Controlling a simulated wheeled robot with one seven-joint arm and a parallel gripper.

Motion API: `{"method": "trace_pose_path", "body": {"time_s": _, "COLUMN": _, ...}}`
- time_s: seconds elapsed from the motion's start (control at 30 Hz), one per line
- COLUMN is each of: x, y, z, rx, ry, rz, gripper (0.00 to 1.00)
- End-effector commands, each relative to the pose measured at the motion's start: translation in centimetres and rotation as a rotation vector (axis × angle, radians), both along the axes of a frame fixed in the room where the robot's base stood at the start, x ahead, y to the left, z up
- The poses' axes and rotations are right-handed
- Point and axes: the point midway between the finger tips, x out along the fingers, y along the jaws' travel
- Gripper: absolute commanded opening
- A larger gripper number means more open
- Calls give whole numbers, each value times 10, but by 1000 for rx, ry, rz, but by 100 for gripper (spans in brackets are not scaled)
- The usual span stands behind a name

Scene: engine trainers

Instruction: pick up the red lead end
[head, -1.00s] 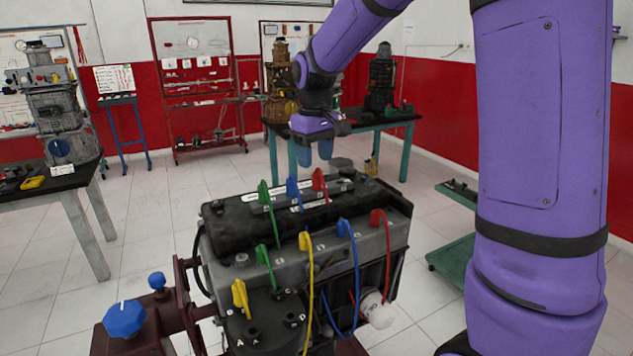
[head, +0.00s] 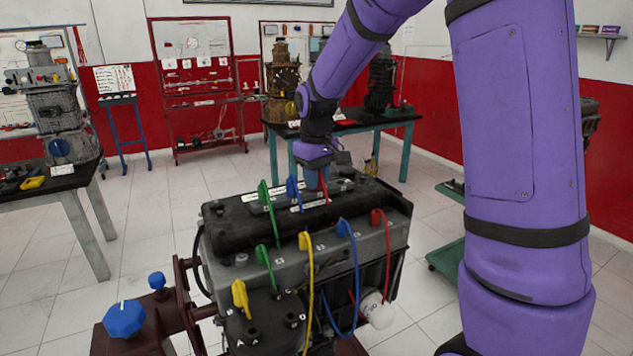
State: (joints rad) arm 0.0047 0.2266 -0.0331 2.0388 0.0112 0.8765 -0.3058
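A red lead end (head: 323,188) stands upright on top of the engine block (head: 240,222), right of a blue one (head: 293,188) and a green one (head: 265,193). My gripper (head: 315,177) points down right at this red end and covers its upper part.
Beside the second red end is another blue lead end (head: 344,229). A yellow (head: 305,240), a green (head: 263,255) and another yellow end (head: 240,294) stand on the near side.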

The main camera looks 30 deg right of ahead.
Motion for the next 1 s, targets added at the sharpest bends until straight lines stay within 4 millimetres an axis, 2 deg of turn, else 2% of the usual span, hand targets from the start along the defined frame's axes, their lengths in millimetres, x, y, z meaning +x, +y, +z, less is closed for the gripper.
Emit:
{"method": "trace_pose_path", "body": {"time_s": 0.03, "x": 0, "y": 0, "z": 0, "rx": 0, "ry": 0, "rz": 0, "gripper": 10}}
{"method": "trace_pose_path", "body": {"time_s": 0.1, "x": 0, "y": 0, "z": 0, "rx": 0, "ry": 0, "rz": 0, "gripper": 0}}
{"method": "trace_pose_path", "body": {"time_s": 0.47, "x": 0, "y": 0, "z": 3, "rx": 0, "ry": 0, "rz": 0, "gripper": 0}}
{"method": "trace_pose_path", "body": {"time_s": 0.63, "x": 0, "y": 0, "z": 14, "rx": 0, "ry": -2, "rz": 0, "gripper": 0}}
{"method": "trace_pose_path", "body": {"time_s": 0.83, "x": 0, "y": 0, "z": 38, "rx": 0, "ry": -2, "rz": 0, "gripper": 0}}
{"method": "trace_pose_path", "body": {"time_s": 1.0, "x": -32, "y": 4, "z": 39, "rx": 0, "ry": 0, "rz": 1, "gripper": 0}}
